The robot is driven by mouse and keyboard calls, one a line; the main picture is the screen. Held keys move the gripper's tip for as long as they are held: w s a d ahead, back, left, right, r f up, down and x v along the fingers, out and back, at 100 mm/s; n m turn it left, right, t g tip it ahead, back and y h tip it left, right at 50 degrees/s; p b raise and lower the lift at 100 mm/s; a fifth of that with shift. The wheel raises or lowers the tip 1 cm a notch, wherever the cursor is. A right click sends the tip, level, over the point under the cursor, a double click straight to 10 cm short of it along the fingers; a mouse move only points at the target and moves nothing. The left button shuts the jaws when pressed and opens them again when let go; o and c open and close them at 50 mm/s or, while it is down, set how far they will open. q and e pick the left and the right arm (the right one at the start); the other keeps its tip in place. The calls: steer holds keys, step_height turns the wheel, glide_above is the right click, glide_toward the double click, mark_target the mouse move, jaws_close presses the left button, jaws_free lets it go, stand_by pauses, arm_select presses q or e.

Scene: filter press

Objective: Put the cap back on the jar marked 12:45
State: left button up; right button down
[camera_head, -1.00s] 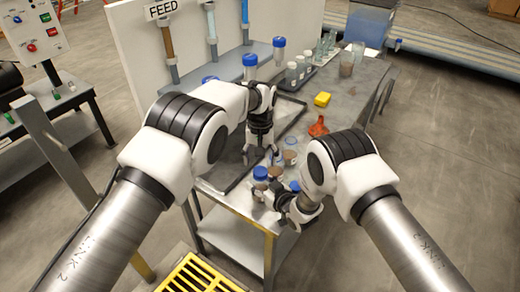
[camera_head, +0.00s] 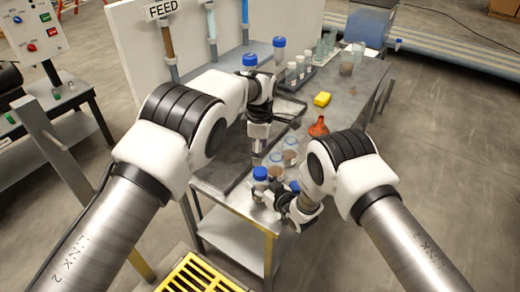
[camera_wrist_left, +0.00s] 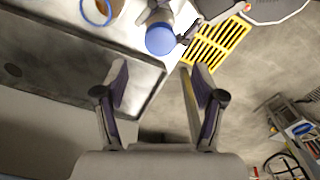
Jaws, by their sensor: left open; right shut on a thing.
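A jar with a blue cap (camera_head: 260,174) stands near the table's front edge. In the left wrist view its blue cap (camera_wrist_left: 160,39) is just beyond my open left fingertips. My right gripper (camera_head: 265,193) is low at this jar and appears shut on its body. My left gripper (camera_head: 260,154) points down behind the capped jar; it is open, with nothing between its fingers (camera_wrist_left: 152,75). Open jars with brown contents (camera_head: 290,157) stand to the right; one blue rim (camera_wrist_left: 97,10) shows in the left wrist view. No time mark is readable.
A dark tray (camera_head: 228,172) lies along the table's left side. Another blue cap (camera_head: 295,186) shows beside my right wrist. A yellow grate (camera_wrist_left: 215,42) lies below.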

mark_target(260, 171)
arm_select(q)
step_height(260, 171, down, 8)
steer(key=shift+r, duration=0.1)
stand_by(0.4)
